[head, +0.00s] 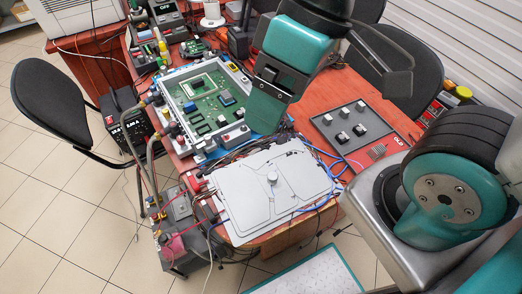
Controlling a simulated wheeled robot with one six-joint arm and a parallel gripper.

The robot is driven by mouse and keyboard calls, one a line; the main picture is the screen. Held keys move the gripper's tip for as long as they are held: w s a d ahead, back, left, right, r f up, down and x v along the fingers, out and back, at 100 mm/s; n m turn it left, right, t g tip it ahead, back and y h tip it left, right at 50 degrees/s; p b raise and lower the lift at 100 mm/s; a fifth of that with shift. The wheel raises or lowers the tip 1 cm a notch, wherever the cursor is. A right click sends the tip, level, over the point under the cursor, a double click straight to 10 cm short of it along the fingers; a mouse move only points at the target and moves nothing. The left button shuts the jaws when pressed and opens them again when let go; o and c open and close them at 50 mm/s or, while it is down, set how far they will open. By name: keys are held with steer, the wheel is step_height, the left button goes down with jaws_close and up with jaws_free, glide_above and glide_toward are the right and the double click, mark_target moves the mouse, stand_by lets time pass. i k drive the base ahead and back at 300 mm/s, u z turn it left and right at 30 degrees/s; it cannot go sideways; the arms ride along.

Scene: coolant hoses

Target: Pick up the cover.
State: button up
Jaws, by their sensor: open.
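The cover appears to be a flat light grey plate (245,200) with a round knob (272,178) near its middle. It lies at the front of the red-brown table, with cables around its edges. My gripper (266,112), teal and black, hangs down from the top, behind and above the plate and in front of the circuit board unit. It is open, and nothing shows in it. It is apart from the knob. The exact gap between its fingertips is hard to see from this side.
A framed green circuit board (205,98) with hoses on its left side stands behind the plate. A dark tray (352,124) with several small blocks lies to the right. Blue and black cables crowd the plate's edges. A grey box (180,210) with wires sits at left. Black chairs stand around.

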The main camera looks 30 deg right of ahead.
mark_target(249, 207)
steer(key=u, duration=0.5)
steer(key=k, duration=1.15)
steer(key=u, duration=0.55)
steer(key=i, duration=0.6)
